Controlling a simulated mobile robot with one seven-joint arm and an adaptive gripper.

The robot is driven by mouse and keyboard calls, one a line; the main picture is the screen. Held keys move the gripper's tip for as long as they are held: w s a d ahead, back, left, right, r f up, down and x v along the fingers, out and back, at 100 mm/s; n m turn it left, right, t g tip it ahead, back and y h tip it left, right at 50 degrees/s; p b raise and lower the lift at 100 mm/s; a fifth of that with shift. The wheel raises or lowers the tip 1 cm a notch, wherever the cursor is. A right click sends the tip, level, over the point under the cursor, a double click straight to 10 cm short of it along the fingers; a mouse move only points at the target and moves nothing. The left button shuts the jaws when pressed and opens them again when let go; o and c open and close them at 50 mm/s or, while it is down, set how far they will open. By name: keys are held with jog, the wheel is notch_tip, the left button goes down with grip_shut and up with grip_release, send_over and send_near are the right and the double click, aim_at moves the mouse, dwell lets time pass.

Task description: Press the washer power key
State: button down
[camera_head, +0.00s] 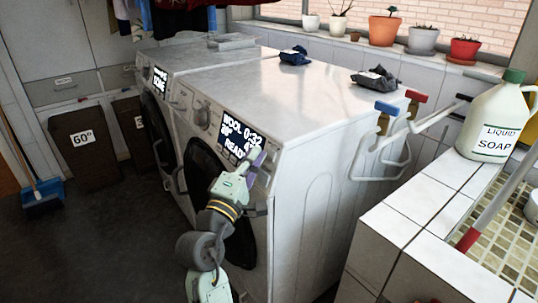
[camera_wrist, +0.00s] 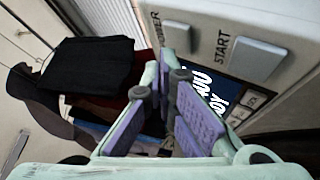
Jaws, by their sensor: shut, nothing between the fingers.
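The nearer front-loading machine (camera_head: 300,95) has a lit display (camera_head: 238,135) reading WOOL 0:32 and READY. In the wrist view, a grey key (camera_wrist: 180,38) beside a partly cut-off label ending in "WER" sits on the light panel. A larger grey key (camera_wrist: 233,59) labelled START is to its right. My gripper (camera_head: 258,158) is in front of this panel, at the right of the display. In the wrist view its purple-padded fingers (camera_wrist: 165,75) are shut and empty, their tips just below the power key. I cannot tell whether they touch the panel.
A second machine (camera_head: 205,53) showing DONE stands to the left. Dark bins (camera_head: 85,150) stand beyond it. A tiled counter (camera_head: 400,215) with a soap jug (camera_head: 497,122) is at the right. Hanging clothes (camera_wrist: 95,65) show in the wrist view.

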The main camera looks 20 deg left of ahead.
jog(key=shift+d, duration=0.1)
jog(key=shift+w+d+f, duration=0.15)
jog(key=shift+w+d, duration=0.05)
jog(key=shift+w, duration=0.15)
dwell(0.6)
jog(key=shift+s+a, duration=0.25)
jog(key=shift+s, duration=0.1)
jog(key=shift+s+a+r, duration=0.1)
jog(key=shift+r, duration=0.1)
jog(key=shift+s+a+r+p, duration=0.15)
jog(key=shift+s+a+r, duration=0.15)
jog(key=shift+s+a, duration=0.35)
jog(key=shift+s+a+r+p, duration=0.15)
jog(key=shift+s+a+r, duration=0.25)
jog(key=shift+s, duration=0.4)
jog(key=shift+s+a+r+p, duration=0.15)
jog(key=shift+s+a+r, duration=0.1)
jog(key=shift+s+a, duration=0.4)
